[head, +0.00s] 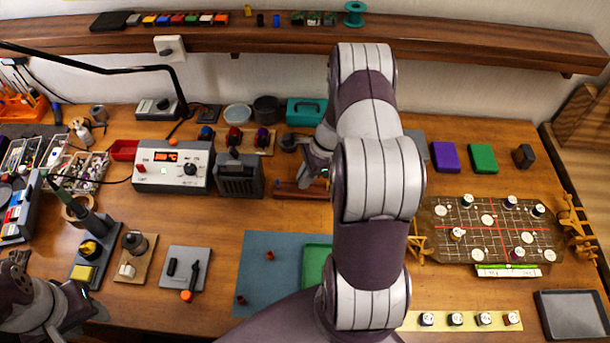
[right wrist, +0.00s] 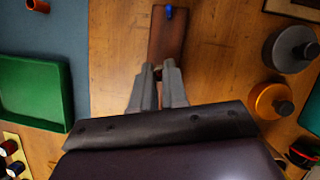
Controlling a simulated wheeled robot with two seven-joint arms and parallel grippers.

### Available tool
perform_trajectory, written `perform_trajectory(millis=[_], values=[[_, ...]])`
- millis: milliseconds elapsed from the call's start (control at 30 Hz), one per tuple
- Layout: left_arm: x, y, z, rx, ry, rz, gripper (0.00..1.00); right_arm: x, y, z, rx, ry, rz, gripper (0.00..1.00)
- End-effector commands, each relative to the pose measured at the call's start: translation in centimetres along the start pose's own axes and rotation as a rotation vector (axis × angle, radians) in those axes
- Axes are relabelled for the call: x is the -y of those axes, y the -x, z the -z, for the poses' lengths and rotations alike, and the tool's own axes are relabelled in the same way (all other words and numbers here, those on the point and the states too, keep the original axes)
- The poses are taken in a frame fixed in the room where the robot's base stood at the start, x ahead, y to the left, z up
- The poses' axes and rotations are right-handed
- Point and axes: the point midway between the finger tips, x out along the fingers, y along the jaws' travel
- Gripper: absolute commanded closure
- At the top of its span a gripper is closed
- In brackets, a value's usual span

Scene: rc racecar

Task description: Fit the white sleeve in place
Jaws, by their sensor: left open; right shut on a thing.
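I cannot make out a white sleeve for sure in either view. My right gripper (right wrist: 158,76) points at the near end of a narrow reddish-brown wooden bar (right wrist: 168,38) with a small blue piece on its far part. Its fingertips are close together on something small that they largely hide; I cannot tell what it is. In the head view the bar (head: 290,191) shows beside my right gripper (head: 318,168), which my arm partly covers. My left gripper (head: 45,308) is low at the left edge, away from the bar, open and empty.
A blue mat (head: 262,283) holds small reddish-brown cylinders and a green tray (head: 316,262). A soldering station (head: 173,167) and a dark finned block (head: 240,177) stand left of the bar. Round pots (right wrist: 290,48) stand to its right in the wrist view. A marked board (head: 440,240) lies at right.

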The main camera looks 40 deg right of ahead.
Motion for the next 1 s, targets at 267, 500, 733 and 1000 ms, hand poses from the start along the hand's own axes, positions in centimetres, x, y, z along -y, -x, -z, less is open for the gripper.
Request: perform_trajectory(millis=[267, 500, 733, 1000], values=[[0.0, -0.7, -0.1, 0.0, 0.0, 0.0, 0.57, 0.0, -0.9, 0.4, 0.0, 0.0, 0.0, 1.0], [0.0, -1.3, -0.1, 0.0, 0.0, 0.0, 0.57, 0.0, -1.6, 0.6, 0.0, 0.0, 0.0, 1.0], [0.0, -1.4, -0.2, 0.0, 0.0, 0.0, 0.57, 0.0, -1.8, 0.7, 0.0, 0.0, 0.001, 1.0], [0.0, -1.4, -0.2, 0.0, 0.0, 0.0, 0.57, 0.0, -1.7, 0.7, 0.0, 0.0, 0.0, 0.57]])
